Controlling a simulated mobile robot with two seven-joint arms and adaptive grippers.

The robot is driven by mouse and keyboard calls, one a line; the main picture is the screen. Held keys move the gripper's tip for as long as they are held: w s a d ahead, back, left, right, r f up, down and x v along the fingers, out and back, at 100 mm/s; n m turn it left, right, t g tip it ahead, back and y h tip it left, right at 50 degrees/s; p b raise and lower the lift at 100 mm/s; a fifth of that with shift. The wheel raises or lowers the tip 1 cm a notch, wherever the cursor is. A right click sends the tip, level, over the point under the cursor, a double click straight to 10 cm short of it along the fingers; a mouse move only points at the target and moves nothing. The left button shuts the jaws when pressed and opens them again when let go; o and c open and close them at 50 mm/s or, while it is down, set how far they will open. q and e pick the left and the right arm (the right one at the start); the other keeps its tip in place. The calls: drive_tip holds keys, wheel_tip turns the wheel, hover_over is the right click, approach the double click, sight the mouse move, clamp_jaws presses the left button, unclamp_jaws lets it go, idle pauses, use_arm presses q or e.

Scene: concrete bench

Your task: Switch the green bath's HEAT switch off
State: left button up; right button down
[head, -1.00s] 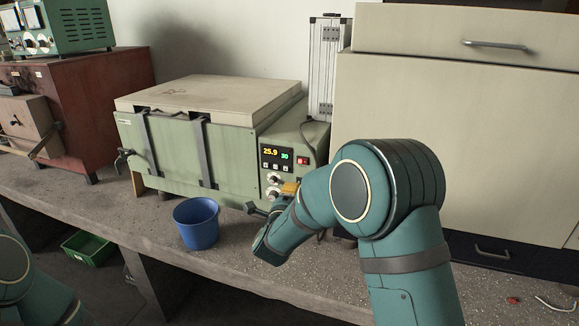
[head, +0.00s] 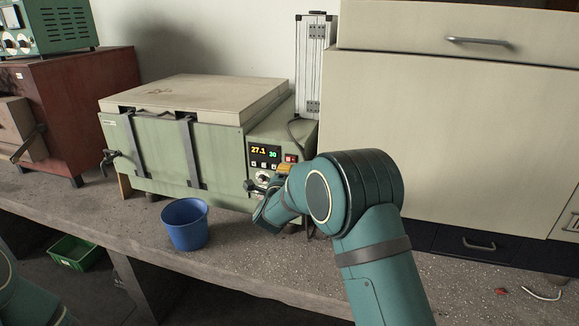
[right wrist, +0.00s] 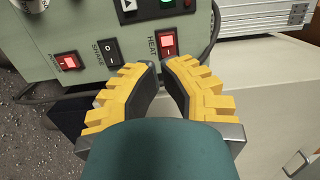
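The green bath (head: 215,155) stands on the bench under a pale lid, its display (head: 264,154) reading 27.1 and 30. The HEAT switch (right wrist: 168,43) glows red in the right wrist view, beside the dark SHAKE switch (right wrist: 110,51) and another red-lit switch (right wrist: 67,62). A red switch right of the display (head: 291,158) shows in the head view. My right gripper (right wrist: 161,67) has its yellow fingertips just short of the HEAT switch, a narrow gap between them and nothing held. Its tips are mostly hidden in the head view. My left gripper is out of view.
A blue bucket (head: 185,223) stands at the bench's front edge, left of my right arm. A cable (right wrist: 213,35) hangs beside the panel. A silver case (head: 313,70) and a beige cabinet (head: 440,130) stand to the right.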

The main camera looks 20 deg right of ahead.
sight(290, 162)
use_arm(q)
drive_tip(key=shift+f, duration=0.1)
use_arm(e)
drive_tip(key=shift+x, duration=2.6)
drive_tip(key=shift+w+r+m+g+h, duration=0.1)
drive_tip(key=shift+w+m+g+h, duration=0.2)
drive_tip(key=shift+m+g+h, duration=0.7)
drive_tip(key=shift+m+h, duration=0.2)
drive_tip(key=shift+h, duration=0.4)
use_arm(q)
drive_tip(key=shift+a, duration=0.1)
